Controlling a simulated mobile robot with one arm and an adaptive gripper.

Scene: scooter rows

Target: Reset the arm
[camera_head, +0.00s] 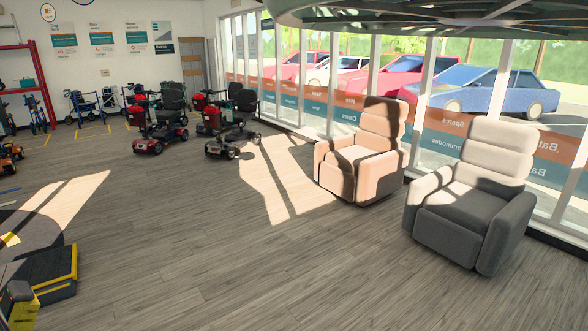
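My gripper is not in view, and I cannot make out any part of my arm for sure. A small grey and yellow part (20,306) is cut off at the bottom left corner; I cannot tell what it belongs to.
Red mobility scooters (158,130) stand at the back left, with walkers (88,106) behind. A tan armchair (358,165) and a grey armchair (468,205) stand by the windows at right. A black platform with yellow edges (48,272) lies at lower left. The middle floor is clear.

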